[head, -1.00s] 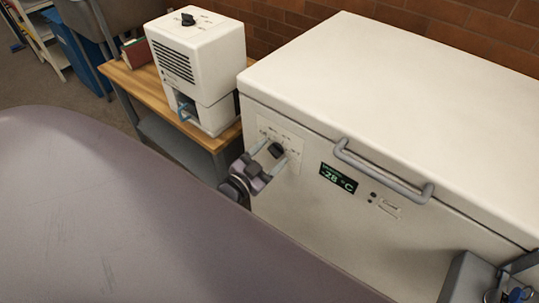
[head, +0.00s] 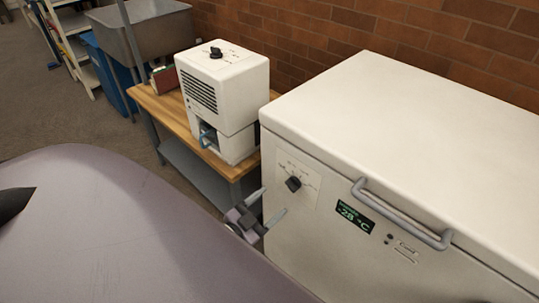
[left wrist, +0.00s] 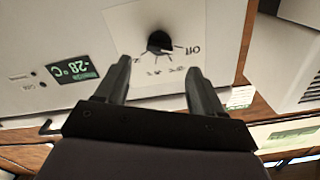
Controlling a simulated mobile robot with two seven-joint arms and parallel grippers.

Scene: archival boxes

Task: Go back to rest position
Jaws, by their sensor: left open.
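My left gripper (head: 262,208) is open and empty in front of the white chest freezer (head: 345,225), a little to the left of its black dial (head: 293,184). In the left wrist view the two fingers of my left gripper (left wrist: 160,80) are spread apart, and the dial (left wrist: 160,42) shows beyond them, not between them. The dial sits on a white label panel with the word "Off". The freezer display (head: 355,217) reads -28 °C. My right gripper is not in view.
A white box-shaped machine (head: 222,95) with a dial on top stands on a wooden-topped bench (head: 160,105) left of the freezer. A grey sink (head: 145,35) and blue bin (head: 105,70) are behind. The freezer handle (head: 400,215) projects forward.

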